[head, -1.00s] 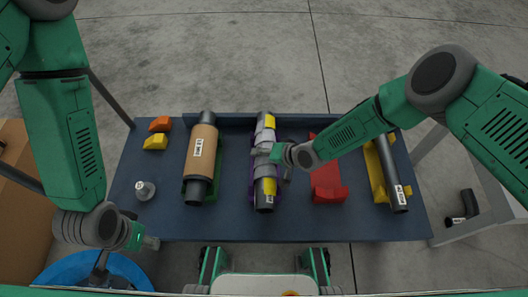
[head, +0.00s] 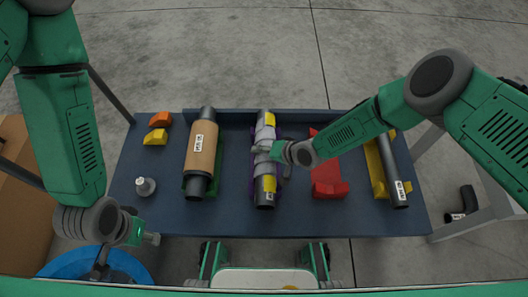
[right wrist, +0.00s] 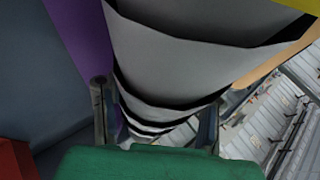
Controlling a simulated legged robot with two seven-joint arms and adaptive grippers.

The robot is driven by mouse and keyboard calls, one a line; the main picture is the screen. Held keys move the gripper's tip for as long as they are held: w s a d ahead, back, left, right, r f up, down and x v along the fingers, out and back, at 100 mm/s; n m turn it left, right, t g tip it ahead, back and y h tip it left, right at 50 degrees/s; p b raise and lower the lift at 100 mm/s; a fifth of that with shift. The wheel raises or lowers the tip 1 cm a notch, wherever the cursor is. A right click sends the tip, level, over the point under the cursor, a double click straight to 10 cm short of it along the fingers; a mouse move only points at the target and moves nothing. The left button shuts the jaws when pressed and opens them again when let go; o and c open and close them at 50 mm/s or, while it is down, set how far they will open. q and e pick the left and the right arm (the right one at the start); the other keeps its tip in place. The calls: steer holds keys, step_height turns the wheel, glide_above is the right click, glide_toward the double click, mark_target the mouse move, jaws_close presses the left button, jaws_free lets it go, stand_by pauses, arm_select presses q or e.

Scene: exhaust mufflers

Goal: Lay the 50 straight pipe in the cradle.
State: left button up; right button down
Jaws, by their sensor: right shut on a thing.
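In the head view a grey pipe (head: 265,199) with pale bands and yellow patches lies lengthwise over a purple cradle (head: 279,133) mid-table. My right gripper (head: 264,149) is shut on its middle. In the right wrist view the two fingers (right wrist: 154,112) straddle the banded pipe (right wrist: 190,50), with the purple cradle (right wrist: 82,35) beside it. I cannot tell whether the pipe rests fully in the cradle. A plain dark pipe (head: 392,165) lies at a yellow cradle (head: 374,168) on the right. Labels are too small to read. My left gripper (head: 148,238) hangs near the table's front left corner, its jaws unclear.
A brown-wrapped pipe (head: 202,150) lies in a green cradle (head: 221,171). A red cradle (head: 328,180) stands empty. Orange (head: 160,119) and yellow (head: 155,136) blocks and a small grey part (head: 145,186) are at left. A blue bin (head: 128,268) stands below. A dark elbow (head: 467,202) lies at right.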

stand_by(0.3)
steer(key=c, duration=0.7)
jaws_free()
steer(key=v, duration=1.2)
steer(key=s+d+f+n+g+h, duration=0.1)
steer(key=s+d+h, duration=0.1)
steer(key=s+d, duration=0.35)
steer(key=s+d+g+h, duration=0.1)
steer(key=s+d, duration=0.1)
steer(key=s, duration=0.6)
steer(key=s+d+r+n+g+h, duration=0.1)
steer(key=s+d+r+h, duration=0.1)
steer(key=s+d, duration=0.45)
steer(key=s+d+r+g+h, duration=0.1)
steer(key=s+d+r+h, duration=0.15)
steer(key=s+d, duration=0.35)
steer(key=r+p, duration=1.1)
steer(key=p, duration=0.1)
steer(key=w+d+r+p, duration=0.1)
steer(key=r+p, duration=0.5)
steer(key=shift+d+r, duration=0.1)
steer(key=shift+r, duration=0.25)
